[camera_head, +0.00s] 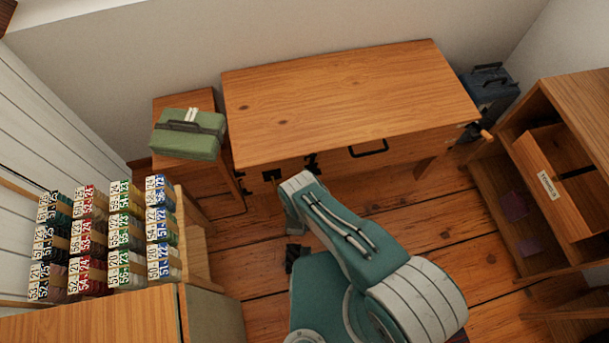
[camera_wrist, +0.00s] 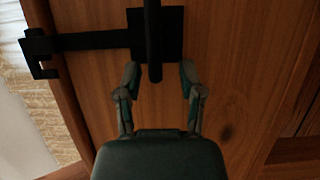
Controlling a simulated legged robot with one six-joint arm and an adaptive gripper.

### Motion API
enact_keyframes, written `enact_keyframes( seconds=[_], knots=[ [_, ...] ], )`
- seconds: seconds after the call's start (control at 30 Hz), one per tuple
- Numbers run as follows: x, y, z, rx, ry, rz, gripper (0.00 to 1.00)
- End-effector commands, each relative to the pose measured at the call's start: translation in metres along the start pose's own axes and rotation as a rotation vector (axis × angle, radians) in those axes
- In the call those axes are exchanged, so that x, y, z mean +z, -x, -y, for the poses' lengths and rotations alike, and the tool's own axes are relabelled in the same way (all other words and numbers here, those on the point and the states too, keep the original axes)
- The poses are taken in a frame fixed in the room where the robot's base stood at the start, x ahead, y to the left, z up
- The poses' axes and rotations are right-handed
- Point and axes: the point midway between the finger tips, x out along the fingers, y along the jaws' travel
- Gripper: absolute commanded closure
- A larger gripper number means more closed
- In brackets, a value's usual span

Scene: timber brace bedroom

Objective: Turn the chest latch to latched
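The black chest latch (camera_wrist: 172,20) shows in the wrist view on a brown wooden face. It has a square plate, a bar (camera_wrist: 90,40) running left to a hooked bracket (camera_wrist: 38,48), and a dark lever (camera_wrist: 153,45) crossing the plate upright in the picture. My gripper (camera_wrist: 160,78) is open, with one finger on each side of the lever's lower end. Gaps show between the fingers and the lever. In the head view, small black fittings (camera_head: 271,175) show on the front of the wooden chest (camera_head: 340,95); my arm hides my gripper there.
A green case (camera_head: 190,140) sits on a small wooden stand left of the chest. A rack of numbered bundles (camera_head: 105,235) stands at lower left. An open cabinet with a pulled-out drawer (camera_head: 545,190) is at right. Dark cases (camera_head: 490,90) stand behind the chest's right end.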

Motion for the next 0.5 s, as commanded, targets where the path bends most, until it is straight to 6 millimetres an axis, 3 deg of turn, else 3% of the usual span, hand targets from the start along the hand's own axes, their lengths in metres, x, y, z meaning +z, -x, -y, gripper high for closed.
enact_keyframes(
  seconds=[0.27,0.5],
  knots=[
    [0.001,0.006,-0.001,0.001,-0.001,0.001,0.5],
    [-0.002,0.051,0.0,0.0,0.003,-0.003,0.5]
  ],
)
